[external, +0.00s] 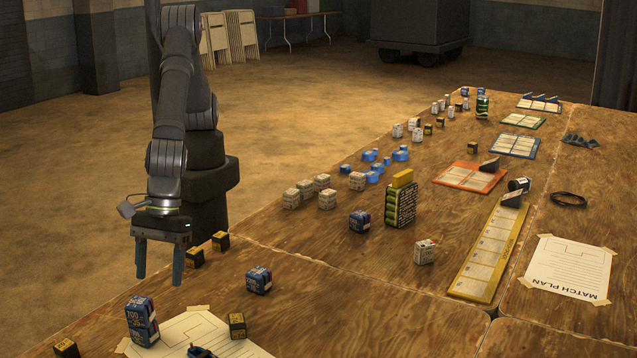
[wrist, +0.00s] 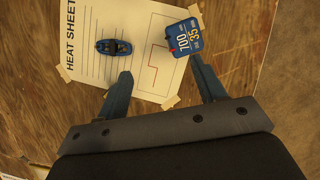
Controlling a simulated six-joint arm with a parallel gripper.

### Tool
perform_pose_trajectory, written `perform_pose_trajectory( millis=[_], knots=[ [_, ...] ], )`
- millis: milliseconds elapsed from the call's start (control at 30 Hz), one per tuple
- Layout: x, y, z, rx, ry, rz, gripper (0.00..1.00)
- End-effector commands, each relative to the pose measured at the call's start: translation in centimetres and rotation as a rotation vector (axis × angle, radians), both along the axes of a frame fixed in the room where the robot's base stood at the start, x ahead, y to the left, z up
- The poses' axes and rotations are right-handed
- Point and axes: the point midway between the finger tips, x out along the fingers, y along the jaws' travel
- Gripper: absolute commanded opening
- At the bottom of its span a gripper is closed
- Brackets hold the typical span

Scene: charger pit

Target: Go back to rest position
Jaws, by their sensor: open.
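My gripper (external: 158,268) hangs from my arm over the near left part of the wooden table, fingers pointing down. In the wrist view my gripper (wrist: 164,85) has its two fingers wide apart with nothing between them. Below it lies the white heat sheet (wrist: 125,45), taped down. A blue battery block marked 700 and 35 (wrist: 183,38) stands at the sheet's edge, apart from the fingers; it also shows in the external view (external: 141,322). A small blue and black object (wrist: 115,47) lies on the sheet.
Small black-and-yellow blocks (external: 237,326) and a blue block (external: 259,280) stand near my gripper. Farther along are white blocks (external: 327,199), a green-and-black pack (external: 400,205), a yellow strip tray (external: 470,285) and the match plan sheet (external: 568,270). Bare wood lies between them.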

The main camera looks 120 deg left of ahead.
Motion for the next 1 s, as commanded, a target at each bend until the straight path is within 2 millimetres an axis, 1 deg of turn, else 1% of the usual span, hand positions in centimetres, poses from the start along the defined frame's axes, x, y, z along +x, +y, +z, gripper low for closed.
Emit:
perform_pose_trajectory(
  millis=[33,100,333,867,1000],
  knots=[
    [0.5,0.8,-0.1,0.003,0.002,-0.013,0.63],
    [1.0,1.9,-0.3,0.006,0.004,-0.039,0.63],
    [2.4,5.2,-0.7,0.008,0.009,-0.123,0.63],
    [4.9,12.5,-1.3,-0.023,0.003,-0.31,0.63],
    [6.9,13.6,-2.8,-0.024,0.002,-0.319,0.63]
  ],
)
